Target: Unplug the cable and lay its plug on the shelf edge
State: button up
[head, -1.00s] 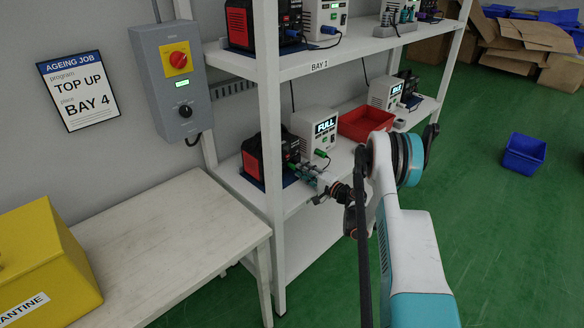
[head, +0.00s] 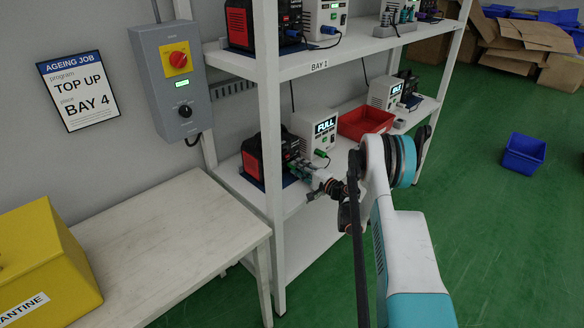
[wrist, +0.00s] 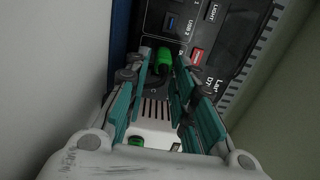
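The green plug (wrist: 164,60) sits at the dark front panel of the black and red power station (head: 262,157) on the lower shelf. My gripper (head: 298,168) is at that panel. In the wrist view my gripper (wrist: 163,68) has its teal fingers on either side of the plug, with gaps visible, so it looks open. A dark cable runs from the plug toward the white charger reading FULL (head: 316,130); much of it is hidden. The lower shelf (head: 296,204) has its front edge below my gripper.
A red tray (head: 366,122) and another white charger (head: 385,93) stand farther right on the same shelf. A shelf post (head: 269,130) rises left of my gripper. The upper shelf (head: 350,58) is overhead.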

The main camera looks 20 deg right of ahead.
grip_shut()
jog(key=shift+s, duration=0.1)
dwell(0.4)
jog(key=shift+v, duration=2)
